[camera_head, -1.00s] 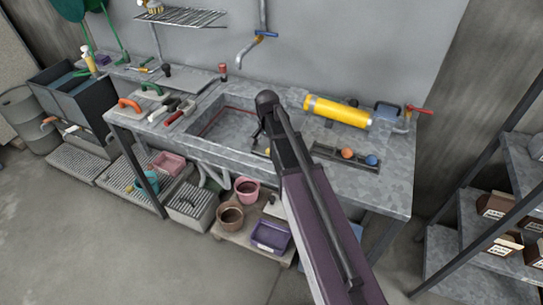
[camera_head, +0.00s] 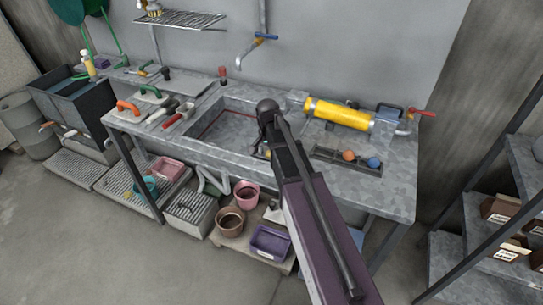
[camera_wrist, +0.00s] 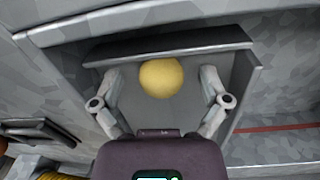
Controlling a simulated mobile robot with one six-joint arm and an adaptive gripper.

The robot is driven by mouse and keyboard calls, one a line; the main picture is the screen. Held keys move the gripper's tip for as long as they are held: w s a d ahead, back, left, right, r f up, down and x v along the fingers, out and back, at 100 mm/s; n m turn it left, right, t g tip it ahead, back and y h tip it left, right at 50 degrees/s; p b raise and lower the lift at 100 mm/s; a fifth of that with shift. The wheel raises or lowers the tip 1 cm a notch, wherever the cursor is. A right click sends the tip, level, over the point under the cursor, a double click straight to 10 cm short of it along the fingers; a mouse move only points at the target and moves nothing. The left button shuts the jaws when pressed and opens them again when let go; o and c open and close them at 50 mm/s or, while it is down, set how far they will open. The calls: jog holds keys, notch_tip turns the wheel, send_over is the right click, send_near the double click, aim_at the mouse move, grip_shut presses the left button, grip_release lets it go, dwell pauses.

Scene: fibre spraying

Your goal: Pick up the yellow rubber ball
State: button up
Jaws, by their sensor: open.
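The yellow rubber ball (camera_wrist: 161,78) lies in a shallow grey recess with a dark rim (camera_wrist: 170,46). In the wrist view it sits between the two spread fingers of my gripper (camera_wrist: 160,88), with a gap on each side. My gripper is open and empty. In the head view my gripper (camera_head: 262,149) is low over the front of the sink bench (camera_head: 390,190), and the arm and gripper hide nearly all of the ball.
A dark tray (camera_head: 325,153) right of my arm holds an orange ball (camera_head: 348,155) and a blue ball (camera_head: 374,162). A yellow cylinder (camera_head: 338,114) lies behind it. The sink basin (camera_head: 222,125) is to the left, with trowels (camera_head: 128,108) beyond. Pots stand below the bench.

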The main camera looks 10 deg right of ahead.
jog(key=c, duration=1.1)
jog(key=shift+r, duration=0.2)
notch_tip(320, 180, up, 10)
jog(key=p, duration=1)
jog(key=shift+f, duration=0.2)
